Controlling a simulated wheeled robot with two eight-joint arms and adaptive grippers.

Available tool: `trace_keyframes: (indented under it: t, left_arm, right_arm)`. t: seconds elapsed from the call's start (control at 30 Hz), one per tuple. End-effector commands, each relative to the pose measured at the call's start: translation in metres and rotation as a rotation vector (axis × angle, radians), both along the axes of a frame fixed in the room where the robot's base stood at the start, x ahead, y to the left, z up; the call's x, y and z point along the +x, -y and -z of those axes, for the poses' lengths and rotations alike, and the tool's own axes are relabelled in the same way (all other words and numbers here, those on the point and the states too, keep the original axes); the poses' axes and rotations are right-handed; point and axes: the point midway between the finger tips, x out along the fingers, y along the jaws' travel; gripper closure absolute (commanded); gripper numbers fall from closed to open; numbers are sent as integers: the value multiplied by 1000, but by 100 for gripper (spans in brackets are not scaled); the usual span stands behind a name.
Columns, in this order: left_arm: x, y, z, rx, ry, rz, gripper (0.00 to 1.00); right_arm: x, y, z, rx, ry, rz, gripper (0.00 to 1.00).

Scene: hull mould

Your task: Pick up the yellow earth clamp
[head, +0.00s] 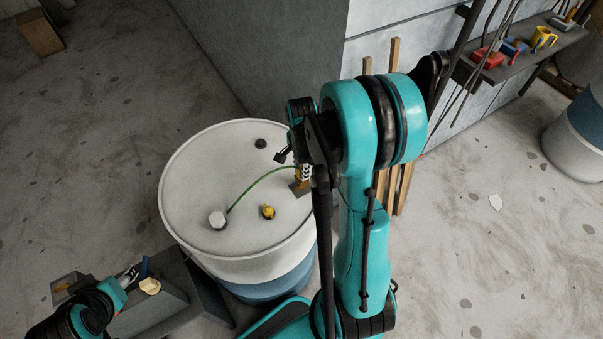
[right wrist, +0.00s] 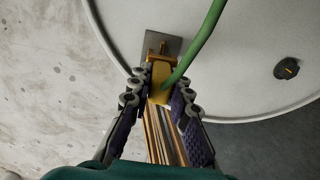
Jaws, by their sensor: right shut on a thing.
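The yellow earth clamp (right wrist: 159,88) is between the fingers of my right gripper (right wrist: 160,90) in the right wrist view, and the gripper is shut on it. The clamp's far end is over a small grey plate (right wrist: 172,46) at the drum's rim; I cannot tell whether they touch. A green cable (right wrist: 207,38) runs from the clamp. In the head view the clamp is mostly hidden by my right gripper (head: 302,172), at the right side of the drum top. My left arm is at the lower left; its gripper (head: 128,277) is too small to read.
The white-topped drum (head: 205,165) stands centre. On it are a white hexagonal piece (head: 218,219) at the cable's other end, a yellow cap (head: 268,212) and a black cap (head: 260,143). A grey wall (head: 270,45) stands behind. A shelf (head: 520,65) holds tools at upper right.

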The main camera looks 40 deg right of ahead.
Motion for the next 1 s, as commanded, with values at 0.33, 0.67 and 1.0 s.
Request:
trace_keyframes:
  t: [0.33, 0.67, 1.0]
  left_arm:
    - [0, 0, -18, 0, 0, 0, 52]
    - [0, 0, -28, 0, 0, 0, 52]
    - [0, 0, -42, 0, 0, 0, 52]
  right_arm:
    - [-63, 11, -53, 0, 0, 5, 100]
    - [-107, 18, -79, 0, 0, 2, 100]
    - [-115, 19, -97, 0, 0, -1, 100]
